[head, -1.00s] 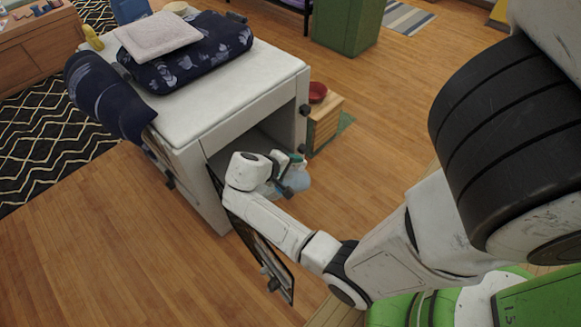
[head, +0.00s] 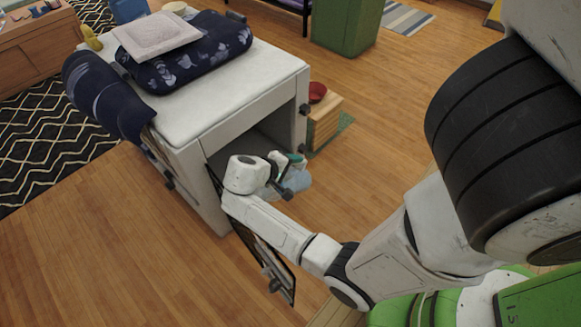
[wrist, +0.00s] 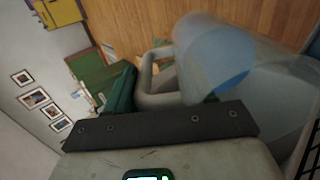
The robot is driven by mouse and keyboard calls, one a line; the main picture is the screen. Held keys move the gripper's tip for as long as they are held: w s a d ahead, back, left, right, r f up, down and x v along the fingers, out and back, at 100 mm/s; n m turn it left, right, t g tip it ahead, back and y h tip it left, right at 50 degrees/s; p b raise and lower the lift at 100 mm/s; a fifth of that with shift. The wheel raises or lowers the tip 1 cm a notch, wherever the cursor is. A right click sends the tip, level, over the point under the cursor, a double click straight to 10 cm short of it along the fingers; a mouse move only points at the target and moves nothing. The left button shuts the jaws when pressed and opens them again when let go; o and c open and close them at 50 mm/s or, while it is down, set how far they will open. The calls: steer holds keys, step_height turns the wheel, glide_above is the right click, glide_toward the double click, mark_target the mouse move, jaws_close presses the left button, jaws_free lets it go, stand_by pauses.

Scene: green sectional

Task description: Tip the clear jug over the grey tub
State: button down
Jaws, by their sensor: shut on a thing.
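The clear jug (head: 298,182) shows as a pale blue shape beyond my wrist, in front of the white cabinet's open front. In the wrist view the jug (wrist: 255,70) is large and see-through, with a bluish patch inside and a looped handle (wrist: 148,98). My gripper (wrist: 168,92) is shut on the jug at its handle side; it also shows in the head view (head: 292,168), with teal fingers. The jug's exact tilt is hard to tell, and my wrist hides part of it. I cannot make out the grey tub in either view.
The white cabinet (head: 190,118) stands open, its door (head: 268,262) swung out beneath my forearm. A dark blue patterned cushion (head: 190,55) lies on top. A wooden crate (head: 322,122) with a red bowl (head: 317,92) stands beyond.

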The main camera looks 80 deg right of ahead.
steer(key=shift+w+a+f+g+h+b, duration=0.1)
steer(key=shift+w+a+g+h+b, duration=0.3)
steer(key=shift+b, duration=0.65)
stand_by(0.9)
